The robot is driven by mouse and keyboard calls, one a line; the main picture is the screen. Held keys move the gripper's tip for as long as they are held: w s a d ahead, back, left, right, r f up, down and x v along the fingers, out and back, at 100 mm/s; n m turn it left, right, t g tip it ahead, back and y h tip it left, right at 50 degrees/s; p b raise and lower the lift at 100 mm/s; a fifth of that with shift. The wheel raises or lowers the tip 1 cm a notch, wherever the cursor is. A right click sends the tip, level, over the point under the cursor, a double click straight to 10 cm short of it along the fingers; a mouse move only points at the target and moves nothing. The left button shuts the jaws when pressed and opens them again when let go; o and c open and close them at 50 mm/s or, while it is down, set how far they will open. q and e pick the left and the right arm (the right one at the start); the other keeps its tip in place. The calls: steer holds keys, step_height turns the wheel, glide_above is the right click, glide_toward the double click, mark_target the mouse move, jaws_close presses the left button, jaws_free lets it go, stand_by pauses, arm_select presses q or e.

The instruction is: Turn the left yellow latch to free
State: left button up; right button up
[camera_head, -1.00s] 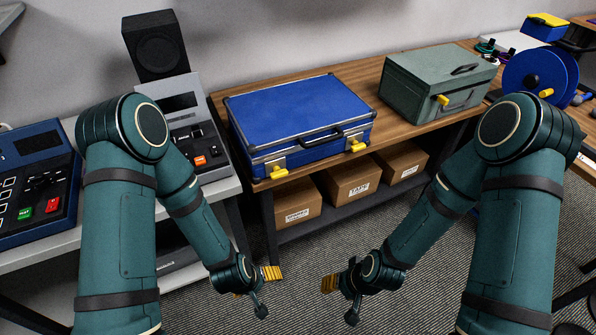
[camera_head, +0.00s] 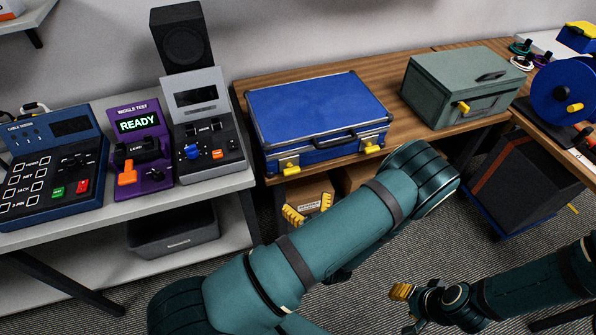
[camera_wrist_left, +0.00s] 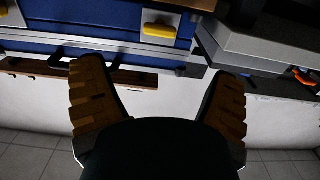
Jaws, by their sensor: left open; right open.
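The blue case (camera_head: 318,108) sits closed on the wooden bench, with two yellow latches on its front face. The left yellow latch (camera_head: 289,167) is at the case's lower left front, and the right yellow latch (camera_head: 371,149) is beyond the handle. In the left wrist view the left latch (camera_wrist_left: 160,29) lies crosswise on its metal plate, above the gap between my fingers. My left gripper (camera_head: 308,208) is open and empty, in front of and below the left latch, apart from it. My right gripper (camera_head: 401,292) is low at the right, away from the case; its fingers hold nothing visible.
Cardboard boxes (camera_head: 308,192) stand on the shelf under the bench, behind my left gripper. The grey table (camera_head: 230,186) with test devices is left of the case. A green-grey toolbox (camera_head: 462,85) with a yellow latch stands right of it. My left arm covers part of the bench front.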

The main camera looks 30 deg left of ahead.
mark_target(293, 173)
arm_select(q)
steer(key=x, duration=1.1)
steer(key=shift+w, duration=0.1)
steer(key=c, duration=1.2)
